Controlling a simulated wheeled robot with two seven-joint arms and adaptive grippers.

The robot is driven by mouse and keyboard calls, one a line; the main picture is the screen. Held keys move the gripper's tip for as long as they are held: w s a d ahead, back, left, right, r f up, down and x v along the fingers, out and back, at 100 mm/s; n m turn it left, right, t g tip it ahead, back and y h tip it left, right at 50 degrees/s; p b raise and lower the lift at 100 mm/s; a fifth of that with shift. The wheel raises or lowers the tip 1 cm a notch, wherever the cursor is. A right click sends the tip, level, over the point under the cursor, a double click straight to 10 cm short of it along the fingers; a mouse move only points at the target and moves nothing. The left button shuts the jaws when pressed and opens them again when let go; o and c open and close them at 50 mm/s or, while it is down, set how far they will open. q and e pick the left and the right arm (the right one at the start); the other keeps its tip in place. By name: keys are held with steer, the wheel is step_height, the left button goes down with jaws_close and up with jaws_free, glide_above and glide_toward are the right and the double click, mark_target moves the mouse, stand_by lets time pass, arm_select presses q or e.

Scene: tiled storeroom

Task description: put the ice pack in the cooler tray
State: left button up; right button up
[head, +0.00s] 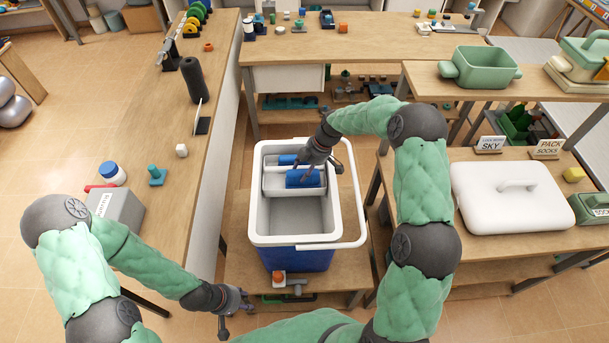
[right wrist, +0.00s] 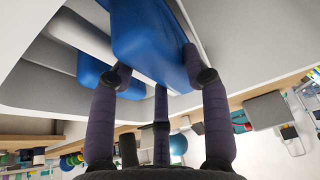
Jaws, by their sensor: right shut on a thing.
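The cooler (head: 297,258) is a blue box with a white rim, open at the top. A pale tray (head: 273,182) sits across its far end. My right gripper (head: 311,163) is over the tray, shut on a blue ice pack (head: 304,179). In the right wrist view this ice pack (right wrist: 150,42) is between the fingers. I cannot tell whether it touches the tray. A second blue block (head: 287,159) lies at the tray's back, partly hidden by the gripper. My left gripper (head: 238,316) is low, left of the cooler, with spread, empty fingers.
The cooler's white handle (head: 361,205) lies around its right side. A wooden counter (head: 150,120) runs along the left. On the right bench stand a white lidded box (head: 510,195) and label signs (head: 490,144). The near part of the cooler's inside is empty.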

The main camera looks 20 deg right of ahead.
steer(key=shift+f+b, duration=0.3)
steer(key=shift+f, duration=1.1)
steer(key=shift+f, duration=0.2)
steer(key=o, duration=1.3)
steer(key=shift+s, duration=0.1)
steer(key=shift+o, duration=0.2)
steer(key=shift+r, duration=0.1)
steer(key=shift+r, duration=0.3)
steer(key=p+v, duration=0.2)
steer(key=v, duration=0.9)
steer(key=shift+d+r, duration=0.25)
